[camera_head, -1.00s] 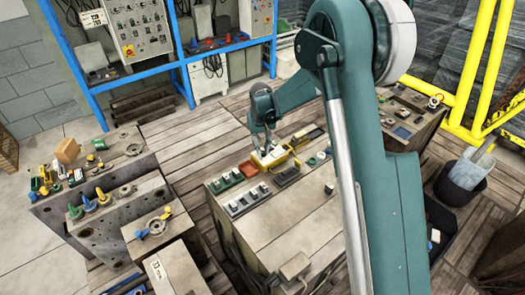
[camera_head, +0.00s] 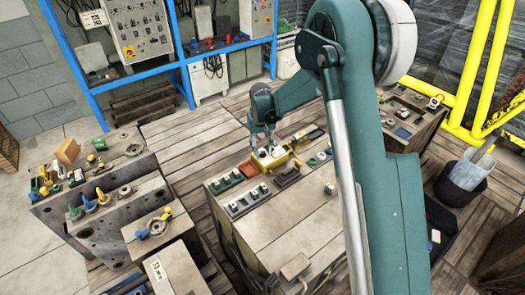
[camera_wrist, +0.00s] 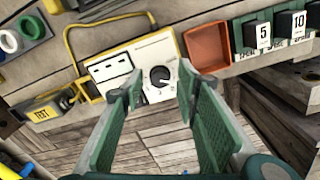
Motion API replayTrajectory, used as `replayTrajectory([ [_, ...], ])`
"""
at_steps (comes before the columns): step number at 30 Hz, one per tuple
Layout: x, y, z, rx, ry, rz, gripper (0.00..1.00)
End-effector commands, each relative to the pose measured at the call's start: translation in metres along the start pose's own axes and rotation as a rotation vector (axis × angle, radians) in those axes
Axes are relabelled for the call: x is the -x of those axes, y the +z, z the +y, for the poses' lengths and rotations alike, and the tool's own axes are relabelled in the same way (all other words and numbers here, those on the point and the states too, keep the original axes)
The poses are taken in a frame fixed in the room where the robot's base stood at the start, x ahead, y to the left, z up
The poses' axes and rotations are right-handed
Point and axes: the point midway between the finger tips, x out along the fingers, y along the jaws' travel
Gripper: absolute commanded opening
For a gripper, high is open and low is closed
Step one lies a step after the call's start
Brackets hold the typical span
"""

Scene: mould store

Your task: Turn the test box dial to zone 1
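The test box (camera_wrist: 140,66) is white with a yellow edge and carries a round black dial (camera_wrist: 160,76) with markings around it. The zone the dial points to is too small to read. A pale panel with dark slots sits left of the dial. In the head view the test box (camera_head: 272,155) lies at the far edge of the bench top. My gripper (camera_wrist: 155,92) is open, its two green fingers apart with the dial in the gap beyond the fingertips. Nothing is held. In the head view my gripper (camera_head: 262,146) hangs over the box, and contact cannot be told.
An orange-red tray (camera_wrist: 208,47) stands right of the box, with blocks marked 5 (camera_wrist: 263,32) and 10 (camera_wrist: 290,22) beyond it. A yellow tester marked TEST (camera_wrist: 42,113) and a yellow cable lie left. Coloured rings (camera_wrist: 32,28) are farther left.

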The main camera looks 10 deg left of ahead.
Motion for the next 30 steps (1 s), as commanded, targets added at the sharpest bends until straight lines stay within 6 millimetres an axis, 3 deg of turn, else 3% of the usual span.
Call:
replayTrajectory([
  [8,0.018,0.000,0.000,0.000,0.000,0.000,0.31],
  [21,0.085,0.000,0.000,0.000,0.000,0.000,0.31],
  [30,0.115,0.000,0.000,0.000,0.000,0.000,0.31],
])
